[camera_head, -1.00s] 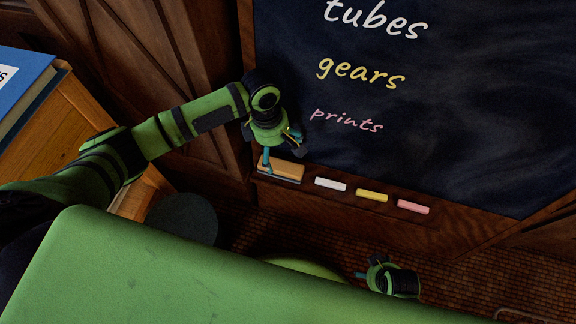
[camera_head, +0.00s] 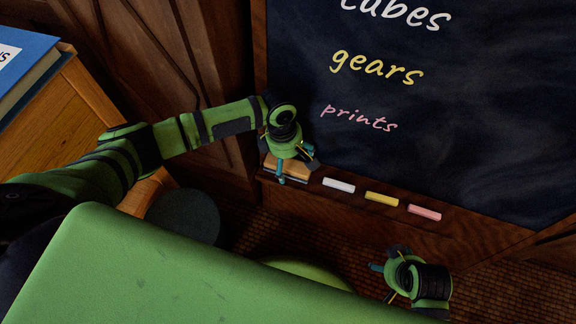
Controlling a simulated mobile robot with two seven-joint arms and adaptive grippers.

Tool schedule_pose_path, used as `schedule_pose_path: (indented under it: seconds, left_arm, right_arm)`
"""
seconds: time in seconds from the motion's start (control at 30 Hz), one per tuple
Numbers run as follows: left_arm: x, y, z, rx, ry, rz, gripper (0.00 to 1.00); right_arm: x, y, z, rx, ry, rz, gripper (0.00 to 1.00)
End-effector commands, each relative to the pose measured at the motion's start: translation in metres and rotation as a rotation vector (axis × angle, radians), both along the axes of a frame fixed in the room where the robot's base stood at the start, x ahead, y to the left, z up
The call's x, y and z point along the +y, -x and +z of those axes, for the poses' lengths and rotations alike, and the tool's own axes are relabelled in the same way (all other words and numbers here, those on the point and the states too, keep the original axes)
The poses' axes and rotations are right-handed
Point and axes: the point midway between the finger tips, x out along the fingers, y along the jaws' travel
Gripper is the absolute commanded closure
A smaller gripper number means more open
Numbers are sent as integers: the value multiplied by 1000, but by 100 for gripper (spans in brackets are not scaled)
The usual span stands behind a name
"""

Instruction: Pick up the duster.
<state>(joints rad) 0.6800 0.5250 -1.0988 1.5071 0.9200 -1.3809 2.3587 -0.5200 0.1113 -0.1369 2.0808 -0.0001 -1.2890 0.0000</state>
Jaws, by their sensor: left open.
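The duster (camera_head: 298,171), a wooden-backed block with a dark underside, lies on the left end of the chalk ledge. My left gripper (camera_head: 293,171) is open right over it. One teal fingertip shows in front of the duster's near side, and the gripper hides part of its top. The far finger is mostly hidden, and I cannot tell whether the fingers touch the duster. My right gripper (camera_head: 381,281) is low at the right, away from the ledge; its finger opening is unclear.
White (camera_head: 339,185), yellow (camera_head: 381,199) and pink chalk (camera_head: 424,212) lie on the ledge to the right of the duster. The blackboard (camera_head: 470,130) rises behind. A wooden cabinet (camera_head: 95,115) with a blue book (camera_head: 25,62) stands at left. A dark round stool (camera_head: 183,217) is below.

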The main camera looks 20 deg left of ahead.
Motion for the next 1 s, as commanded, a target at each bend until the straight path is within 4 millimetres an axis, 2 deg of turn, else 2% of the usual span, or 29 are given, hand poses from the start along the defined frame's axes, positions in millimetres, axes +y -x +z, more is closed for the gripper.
schedule_pose_path:
  seconds: [0.1, 0.13, 0.17, 0.2, 0.27, 0.3, 0.37, 0.4, 0.8, 1.0]
  left_arm:
    - [0, 0, 1, 0, 0, 0, 3]
    - [0, 0, 1, 0, 0, 0, 11]
    - [0, 0, 1, 0, 0, 0, 23]
    - [0, 0, 1, 0, 0, 0, 39]
    - [0, 0, 0, 0, 0, 0, 63]
    - [0, 0, 0, 0, 0, 0, 67]
    - [0, 0, 0, 0, 0, 0, 67]
    - [0, 0, 0, 0, 0, 0, 72]
    - [0, 0, 7, 1, 0, 0, 72]
    - [0, 0, 28, -1, 1, 0, 73]
  right_arm:
    - [0, 0, 0, 0, 0, 0, 22]
    - [0, 0, 0, 0, 0, 0, 22]
    - [0, 0, 0, 0, 0, 0, 22]
    - [0, 0, 0, 0, 0, 0, 22]
    - [0, 0, 0, 0, 0, 0, 22]
    - [0, 0, 0, 0, 0, 0, 22]
    - [0, 0, 0, 0, 0, 0, 22]
    - [0, 0, 0, 0, 0, 0, 22]
    - [0, -1, 0, -7, -1, 0, 22]
    - [1, 4, -26, 19, 1, 4, 22]
